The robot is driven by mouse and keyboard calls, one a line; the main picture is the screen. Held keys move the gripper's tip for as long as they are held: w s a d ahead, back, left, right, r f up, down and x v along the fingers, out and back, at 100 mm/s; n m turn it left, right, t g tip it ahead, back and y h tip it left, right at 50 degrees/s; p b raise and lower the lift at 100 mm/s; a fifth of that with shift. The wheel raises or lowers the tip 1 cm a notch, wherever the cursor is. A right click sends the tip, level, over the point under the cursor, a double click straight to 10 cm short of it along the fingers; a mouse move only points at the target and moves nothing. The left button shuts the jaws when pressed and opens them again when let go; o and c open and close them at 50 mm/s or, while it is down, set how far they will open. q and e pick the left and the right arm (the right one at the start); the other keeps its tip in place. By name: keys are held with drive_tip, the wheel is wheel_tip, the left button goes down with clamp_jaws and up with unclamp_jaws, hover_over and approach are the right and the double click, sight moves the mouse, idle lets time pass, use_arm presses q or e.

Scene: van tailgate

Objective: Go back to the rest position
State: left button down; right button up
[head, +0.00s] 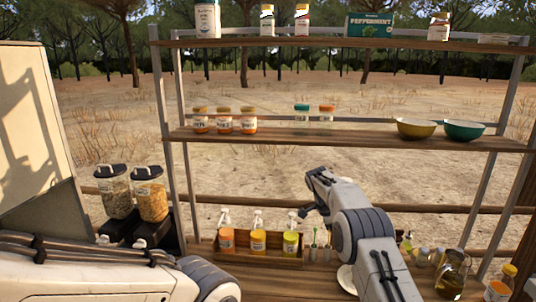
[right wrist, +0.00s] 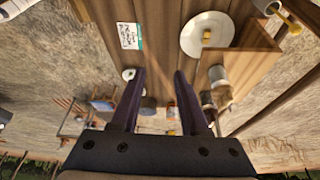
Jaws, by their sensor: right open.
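My right arm reaches up from the bottom right in the head view, with its gripper (head: 308,210) raised in front of the shelf unit, above the counter. In the right wrist view the two dark fingers of this gripper (right wrist: 160,73) are apart, with nothing between them. In the head view my left arm lies low across the bottom left corner. Its gripper is out of the picture.
A wooden tray (head: 287,262) with several pump bottles stands on the counter below my right gripper. Two dispensers (head: 151,200) stand left. A yellow bowl (head: 416,128) and a green bowl (head: 464,131) sit on the middle shelf (head: 350,140). A jar (head: 452,275) stands right of my right arm.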

drive_tip(key=s+a+r+n+t+y+b, duration=0.1)
drive_tip(key=s+a+r+n+b, duration=0.2)
drive_tip(key=s+a+n, duration=0.5)
drive_tip(key=s+a+r+n+y+b, duration=0.2)
drive_tip(key=s+a+n+b, duration=0.1)
drive_tip(key=s+a+n, duration=0.55)
use_arm(q)
wheel_tip(320, 180, down, 10)
drive_tip(key=b, duration=0.4)
drive_tip(key=shift+w+f, duration=0.15)
drive_tip(key=shift+w, duration=0.1)
use_arm(e)
drive_tip(key=s+f+n, duration=0.2)
drive_tip(key=s+n, duration=0.2)
drive_tip(key=s, duration=0.5)
drive_tip(key=s+a+f+n+y, duration=0.1)
drive_tip(key=s+f+n, duration=0.1)
drive_tip(key=s, duration=0.7)
drive_tip(key=s+f+n+y, duration=0.1)
drive_tip(key=s+f+n, duration=0.1)
drive_tip(key=s+n, duration=0.3)
drive_tip(key=s, duration=0.4)
drive_tip(key=shift+s+a+f+n, duration=0.15)
drive_tip(key=shift+a+f+n, duration=0.05)
drive_tip(key=shift+f+n, duration=0.15)
